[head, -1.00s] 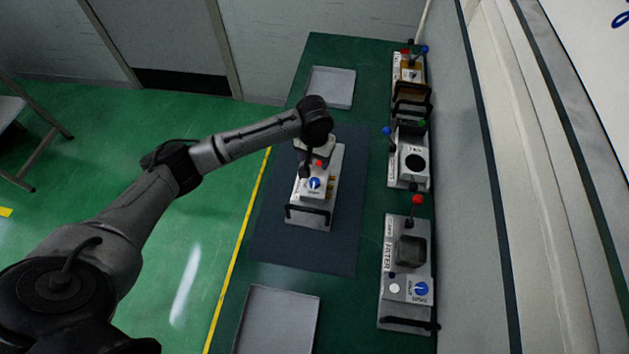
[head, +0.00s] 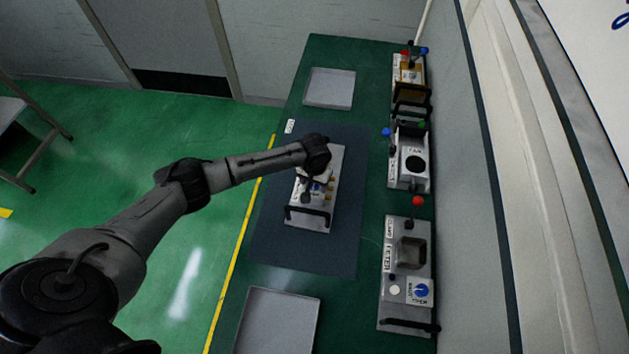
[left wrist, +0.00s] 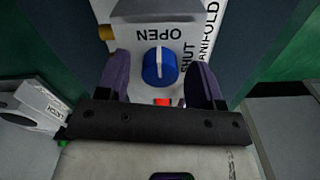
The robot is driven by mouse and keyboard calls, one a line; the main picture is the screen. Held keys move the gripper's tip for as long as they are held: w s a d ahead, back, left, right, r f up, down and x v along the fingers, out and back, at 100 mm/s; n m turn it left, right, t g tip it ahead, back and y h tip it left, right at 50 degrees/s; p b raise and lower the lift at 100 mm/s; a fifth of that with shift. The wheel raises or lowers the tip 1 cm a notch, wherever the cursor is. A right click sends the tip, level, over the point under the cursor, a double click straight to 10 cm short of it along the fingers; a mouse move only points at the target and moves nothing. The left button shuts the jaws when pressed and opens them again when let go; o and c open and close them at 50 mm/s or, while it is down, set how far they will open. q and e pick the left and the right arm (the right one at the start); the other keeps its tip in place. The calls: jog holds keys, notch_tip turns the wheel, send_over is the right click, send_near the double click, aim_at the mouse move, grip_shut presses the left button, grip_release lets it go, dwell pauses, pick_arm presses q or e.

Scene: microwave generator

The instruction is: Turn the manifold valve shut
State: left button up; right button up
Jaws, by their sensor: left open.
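The manifold (head: 310,218) is a light grey unit with brass fittings and a black handle on the dark mat. Its blue valve knob (head: 316,187) is partly covered by my left gripper (head: 304,194) in the head view. In the left wrist view the blue knob (left wrist: 158,66) sits between the purple fingers of my open left gripper (left wrist: 160,80). I see space on both sides of the knob. Its ridge lies roughly in line with the upside-down word OPEN; SHUT is to its right. A small red part shows below the knob. My right gripper is out of view.
The dark mat (head: 280,240) lies on a green bench. Grey trays stand at the back (head: 330,88) and front (head: 278,322). Several other units, including a filter unit (head: 405,310) with its own blue knob, line the bench's right side by the wall.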

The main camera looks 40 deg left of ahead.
pick_arm(q)
jog(key=shift+c, duration=0.3)
jog(key=c, duration=0.9)
jog(key=shift+r+m+p, duration=0.15)
jog(key=shift+m+p, duration=0.95)
jog(key=shift+o, duration=0.2)
jog(key=m+p, duration=0.1)
jog(key=m, duration=0.2)
jog(key=shift+m+p, duration=0.3)
jog(key=shift+p, duration=0.1)
jog(key=m+p, duration=0.1)
jog(key=m, duration=0.1)
jog(key=shift+m, duration=0.4)
jog(key=m, duration=0.3)
jog(key=shift+m, duration=0.3)
jog(key=m, duration=0.3)
jog(key=shift+p, duration=0.3)
jog(key=shift+m, duration=1.3)
